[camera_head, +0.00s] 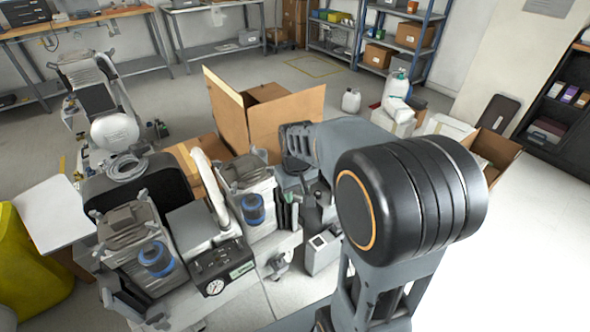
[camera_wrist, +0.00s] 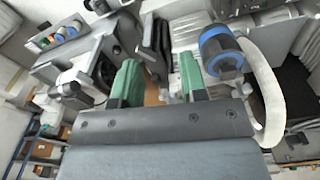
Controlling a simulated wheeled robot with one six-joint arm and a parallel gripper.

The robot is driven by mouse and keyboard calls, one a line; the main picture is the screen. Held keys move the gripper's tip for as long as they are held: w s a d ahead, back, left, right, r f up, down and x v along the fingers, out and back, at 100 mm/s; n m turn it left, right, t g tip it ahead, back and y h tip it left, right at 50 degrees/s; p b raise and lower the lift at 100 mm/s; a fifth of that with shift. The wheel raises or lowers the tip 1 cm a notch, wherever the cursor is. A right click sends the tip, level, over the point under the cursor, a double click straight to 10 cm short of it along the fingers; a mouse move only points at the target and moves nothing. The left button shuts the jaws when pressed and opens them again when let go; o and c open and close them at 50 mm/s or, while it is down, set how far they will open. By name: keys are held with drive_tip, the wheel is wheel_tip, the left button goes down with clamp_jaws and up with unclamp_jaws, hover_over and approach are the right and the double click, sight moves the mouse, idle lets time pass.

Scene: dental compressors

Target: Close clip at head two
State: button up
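Two grey compressor heads with blue-banded cylinders stand on the unit in the head view, a left one (camera_head: 125,222) and a right one (camera_head: 243,172). Small grey clips show at their corners, one on the left head (camera_head: 142,194) and one on the right head (camera_head: 260,153). I cannot tell which head is number two or whether its clip is shut. My gripper (camera_wrist: 158,82) is open, its two green-padded fingers apart with nothing clearly held between them. Dark and grey parts lie beyond the fingers. In the head view my gripper is beside the right head, partly hidden.
A blue-banded cylinder (camera_wrist: 219,50) and a curved white hose (camera_wrist: 268,92) are close to the right finger. A pressure gauge panel (camera_head: 222,268) sits between the heads. An open cardboard box (camera_head: 285,118) stands behind. Floor at right (camera_head: 535,235) is clear.

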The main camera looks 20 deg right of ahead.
wheel_tip(320, 180, up, 6)
drive_tip(key=s+a+p, duration=0.1)
drive_tip(key=s+p, duration=0.1)
drive_tip(key=p, duration=0.1)
drive_tip(key=shift+s+a+t, duration=0.15)
drive_tip(key=shift+a+t, duration=0.05)
drive_tip(key=shift+t, duration=0.1)
